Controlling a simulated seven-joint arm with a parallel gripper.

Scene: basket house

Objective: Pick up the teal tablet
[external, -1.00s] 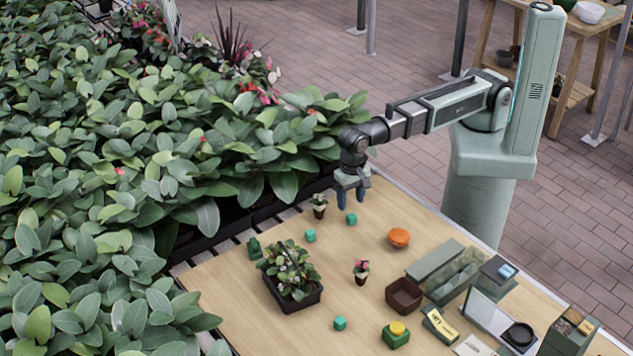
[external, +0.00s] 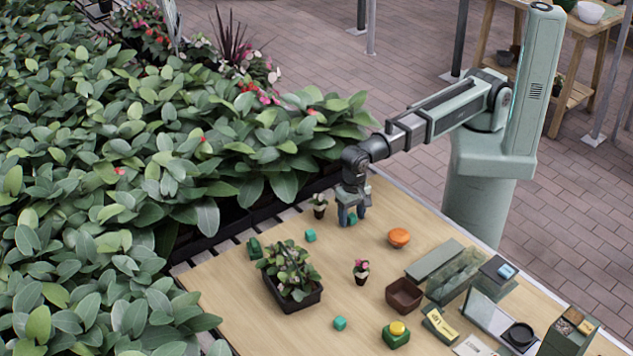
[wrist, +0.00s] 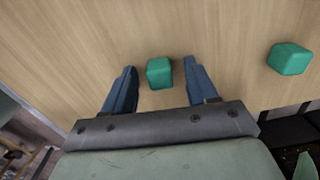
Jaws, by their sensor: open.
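No flat teal tablet is plain to see; several small teal cubes lie on the table. One teal cube (external: 351,219) sits between the fingers of my gripper (external: 351,214). In the wrist view this cube (wrist: 159,73) lies between the two blue fingertips (wrist: 160,68), with wood showing on both sides. My gripper is open and points down at the table. A second teal cube (external: 310,235) lies left of it and shows at the right in the wrist view (wrist: 289,58). A third teal cube (external: 340,323) lies near the front.
A small potted plant (external: 319,206) stands just left of my gripper. An orange round object (external: 399,237) is to the right.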

